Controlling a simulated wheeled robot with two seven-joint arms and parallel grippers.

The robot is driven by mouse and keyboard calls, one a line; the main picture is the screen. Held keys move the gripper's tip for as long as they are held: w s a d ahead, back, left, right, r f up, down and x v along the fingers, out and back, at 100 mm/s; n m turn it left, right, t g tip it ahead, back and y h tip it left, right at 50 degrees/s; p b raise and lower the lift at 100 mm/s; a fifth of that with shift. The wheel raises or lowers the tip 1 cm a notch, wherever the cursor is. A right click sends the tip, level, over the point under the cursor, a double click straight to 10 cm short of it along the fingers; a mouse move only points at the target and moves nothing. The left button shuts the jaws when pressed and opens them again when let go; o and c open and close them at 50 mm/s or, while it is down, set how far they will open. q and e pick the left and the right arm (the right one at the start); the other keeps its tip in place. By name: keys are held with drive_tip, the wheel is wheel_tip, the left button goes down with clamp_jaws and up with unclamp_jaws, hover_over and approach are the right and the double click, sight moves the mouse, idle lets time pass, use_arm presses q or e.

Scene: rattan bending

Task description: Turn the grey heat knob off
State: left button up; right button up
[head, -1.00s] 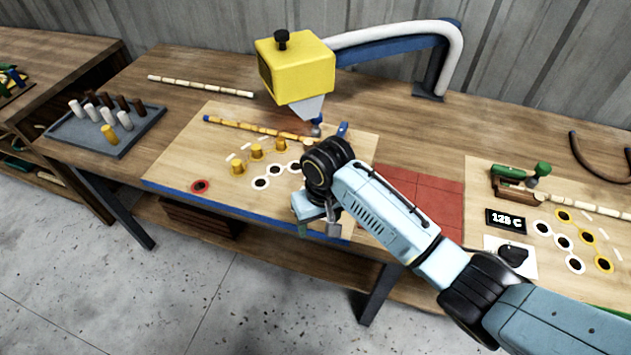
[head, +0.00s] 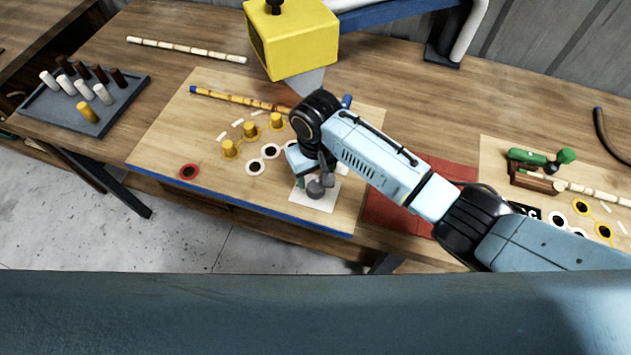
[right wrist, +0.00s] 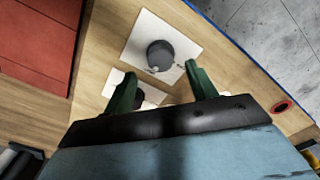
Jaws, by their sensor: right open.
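The grey heat knob (head: 316,189) sits on a white plate (head: 329,199) near the front edge of the light wooden board. It also shows in the right wrist view (right wrist: 160,55), standing on its white plate just beyond the fingertips. My right gripper (head: 310,172) is just behind the knob in the head view, its fingers partly hidden by its own arm. In the right wrist view my right gripper (right wrist: 157,74) has two green fingers spread apart with nothing held between them. The knob lies ahead of the gap, not clearly touched. My left gripper is out of view.
A second white plate with a dark part (right wrist: 144,100) shows partly between the fingers. Yellow pegs (head: 250,129) and ringed holes stand left of my gripper. A yellow machine head (head: 291,40) hangs behind. A red mat (head: 395,212) lies to the right.

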sight(316, 185)
wheel_tip(316, 185, down, 4)
drive_tip(key=shift+f+b, duration=0.3)
drive_tip(key=shift+f, duration=0.1)
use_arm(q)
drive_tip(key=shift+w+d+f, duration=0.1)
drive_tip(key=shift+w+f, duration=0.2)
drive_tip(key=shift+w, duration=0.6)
use_arm(e)
drive_tip(key=c, duration=1)
